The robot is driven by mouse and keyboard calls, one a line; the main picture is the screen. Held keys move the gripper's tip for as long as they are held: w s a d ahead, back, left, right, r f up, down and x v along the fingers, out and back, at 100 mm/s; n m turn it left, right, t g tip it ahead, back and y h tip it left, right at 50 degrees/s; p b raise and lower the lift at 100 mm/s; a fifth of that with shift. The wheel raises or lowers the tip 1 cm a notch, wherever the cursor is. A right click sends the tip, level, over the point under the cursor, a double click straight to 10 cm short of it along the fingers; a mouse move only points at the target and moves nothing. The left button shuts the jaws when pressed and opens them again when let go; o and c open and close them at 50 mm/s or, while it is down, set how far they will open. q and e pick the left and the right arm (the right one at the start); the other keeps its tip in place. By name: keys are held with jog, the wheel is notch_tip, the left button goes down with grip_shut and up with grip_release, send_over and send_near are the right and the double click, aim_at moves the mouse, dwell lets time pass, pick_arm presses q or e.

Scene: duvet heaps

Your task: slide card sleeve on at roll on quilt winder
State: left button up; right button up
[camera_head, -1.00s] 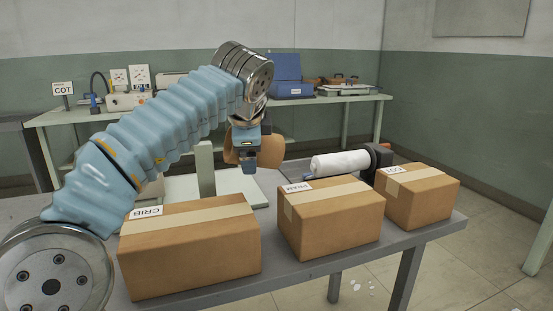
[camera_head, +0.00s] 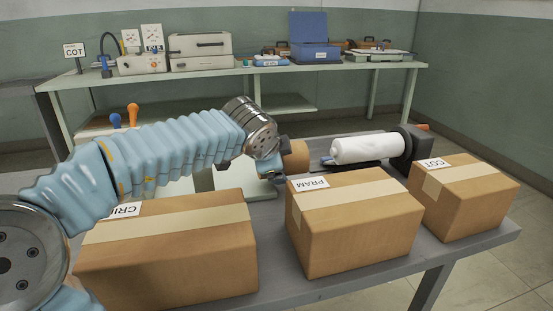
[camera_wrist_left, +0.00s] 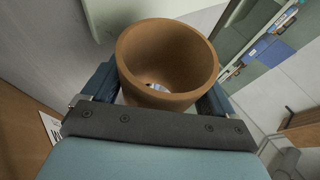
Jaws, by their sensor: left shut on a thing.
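The brown card sleeve (camera_wrist_left: 166,97) is an open tube in the left wrist view, held between the two fingers of my left gripper (camera_wrist_left: 160,100). In the head view the sleeve (camera_head: 296,158) shows to the right of my left wrist, partly hidden by it, and my left gripper (camera_head: 272,172) is shut on it. The white roll (camera_head: 367,148) lies on the quilt winder, its left end facing the sleeve with a gap between them. The winder's dark end block (camera_head: 409,148) stands at the roll's right end. My right gripper is not in view.
Cardboard boxes marked CRIB (camera_head: 170,255), PRAM (camera_head: 352,225) and COT (camera_head: 465,200) stand along the front of the grey table (camera_head: 480,239). A rear bench (camera_head: 300,68) holds several machines and a blue box (camera_head: 314,42).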

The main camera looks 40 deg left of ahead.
aim_at(356, 146)
pick_arm(q)
jog(key=shift+s+r, duration=0.1)
jog(key=shift+r, duration=0.05)
jog(key=shift+d, duration=0.25)
jog(key=shift+w+d, duration=0.85)
jog(key=shift+w, duration=0.25)
jog(key=shift+w+d, duration=0.85)
jog(key=shift+w, duration=0.25)
jog(key=shift+w+d, duration=1.55)
jog(key=shift+w, duration=0.25)
jog(key=shift+w+d, duration=1.55)
jog(key=shift+w, duration=0.2)
jog(key=shift+w+d, duration=1.55)
jog(key=shift+w, duration=0.25)
